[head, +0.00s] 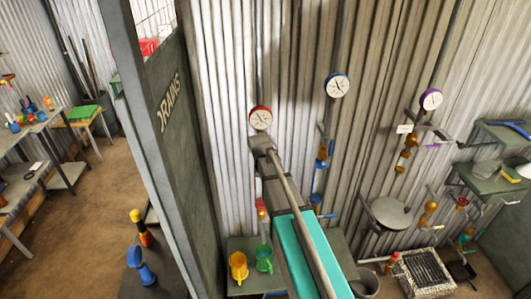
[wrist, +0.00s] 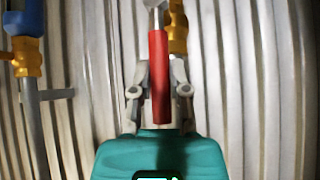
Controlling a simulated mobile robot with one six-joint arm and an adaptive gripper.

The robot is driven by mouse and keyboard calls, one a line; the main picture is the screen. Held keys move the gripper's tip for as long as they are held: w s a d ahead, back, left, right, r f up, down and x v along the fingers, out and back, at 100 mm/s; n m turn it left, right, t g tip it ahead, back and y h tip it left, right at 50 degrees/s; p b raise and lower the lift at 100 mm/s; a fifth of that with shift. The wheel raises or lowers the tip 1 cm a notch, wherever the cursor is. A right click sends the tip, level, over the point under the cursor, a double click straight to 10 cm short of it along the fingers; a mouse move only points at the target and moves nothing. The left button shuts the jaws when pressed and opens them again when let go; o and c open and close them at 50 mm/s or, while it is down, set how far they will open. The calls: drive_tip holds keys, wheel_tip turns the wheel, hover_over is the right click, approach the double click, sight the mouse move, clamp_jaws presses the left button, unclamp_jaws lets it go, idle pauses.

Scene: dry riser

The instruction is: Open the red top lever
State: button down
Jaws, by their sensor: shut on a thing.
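In the wrist view the red lever (wrist: 158,80) stands upright, with a metal stem at its top end. My gripper (wrist: 158,78) has one finger on each side of the lever and is shut on it. A yellow-orange valve body (wrist: 178,28) is behind the lever's top and partly hidden by it. In the head view my arm reaches up to the wall below the red-rimmed gauge (head: 260,118). It hides the lever and my fingers there.
A blue-rimmed gauge (head: 337,86) and a purple-rimmed gauge (head: 431,99) hang to the right. A blue and orange valve (wrist: 26,45) is at left in the wrist view. A grey partition (head: 165,130) is close on the left.

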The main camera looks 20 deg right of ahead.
drive_tip(key=shift+s+f, duration=0.1)
drive_tip(key=shift+s, duration=0.1)
drive_tip(key=c, duration=0.6)
unclamp_jaws()
drive_tip(key=shift+w, duration=0.1)
drive_tip(key=shift+s+a+f+n+g+y+b, duration=0.65)
drive_tip(key=shift+s+a+f+g+b, duration=0.8)
drive_tip(key=shift+s+f+b, duration=2.25)
drive_tip(key=shift+s+a+f+n+g+y+b, duration=0.35)
drive_tip(key=shift+s+a+f+n+g+b, duration=1.4)
drive_tip(key=shift+s+f, duration=3.25)
drive_tip(key=shift+s+a+f+m+g+y+b, duration=0.1)
drive_tip(key=shift+s+a+f+g+y+b, duration=0.7)
drive_tip(key=shift+s+f+b, duration=3.7)
drive_tip(key=r, duration=0.1)
drive_tip(key=s+r+p, duration=0.1)
drive_tip(key=s+r, duration=0.1)
drive_tip(key=shift+s+a+g+h+p, duration=0.15)
drive_tip(key=shift+a+g+h+p, duration=0.1)
drive_tip(key=shift+g+h+p, duration=0.1)
